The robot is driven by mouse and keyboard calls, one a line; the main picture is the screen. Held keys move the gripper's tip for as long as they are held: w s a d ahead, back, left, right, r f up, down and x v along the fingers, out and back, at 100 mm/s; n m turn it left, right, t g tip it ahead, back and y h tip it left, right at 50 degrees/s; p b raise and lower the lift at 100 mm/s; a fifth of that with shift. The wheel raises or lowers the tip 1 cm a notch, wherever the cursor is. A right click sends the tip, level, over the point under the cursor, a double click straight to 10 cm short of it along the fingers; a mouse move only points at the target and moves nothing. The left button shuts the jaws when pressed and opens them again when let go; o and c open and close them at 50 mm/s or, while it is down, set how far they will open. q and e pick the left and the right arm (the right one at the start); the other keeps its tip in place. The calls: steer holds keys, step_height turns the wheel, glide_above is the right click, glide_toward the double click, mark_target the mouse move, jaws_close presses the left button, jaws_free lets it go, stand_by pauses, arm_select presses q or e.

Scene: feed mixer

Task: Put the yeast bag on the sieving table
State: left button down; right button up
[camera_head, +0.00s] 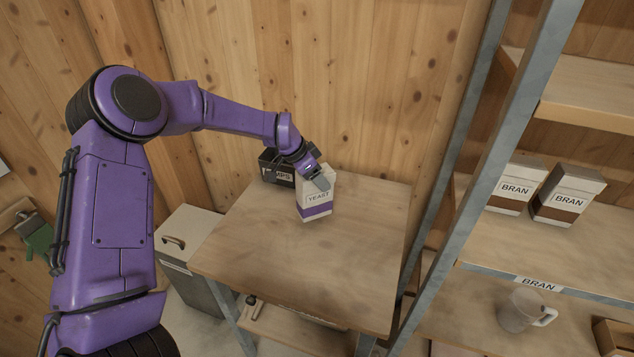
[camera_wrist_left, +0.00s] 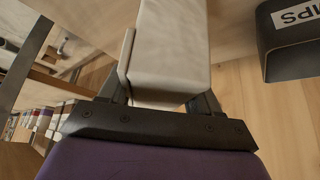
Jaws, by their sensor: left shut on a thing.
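The yeast bag (camera_head: 314,200) is white with a purple band and a "YEAST" label. It is upright, at the back middle of the wooden sieving table (camera_head: 300,270). My left gripper (camera_head: 321,182) is shut on the top of the bag. In the left wrist view the pale bag (camera_wrist_left: 170,45) sits between the fingers of my left gripper (camera_wrist_left: 160,100). I cannot tell whether the bag's base touches the tabletop or hangs just above it. My right gripper is not in view.
A black box (camera_head: 277,168) with a partly hidden label stands behind the bag, near the wall. A metal-post shelf (camera_head: 520,250) with bran bags (camera_head: 567,196) and a jug (camera_head: 522,311) is at the right. A grey bin (camera_head: 186,255) stands left of the table. The table's front is clear.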

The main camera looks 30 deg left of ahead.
arm_select(q)
step_height(320, 180, down, 3)
steer(key=shift+f, duration=0.1)
steer(key=shift+c, duration=1.1)
jaws_free()
steer(key=b+v, duration=0.1)
steer(key=v, duration=1)
steer(key=shift+s+b, duration=0.1)
steer(key=shift+b, duration=0.3)
steer(key=shift+s+a+r, duration=0.1)
steer(key=shift+s+r, duration=0.05)
steer(key=shift+r, duration=0.25)
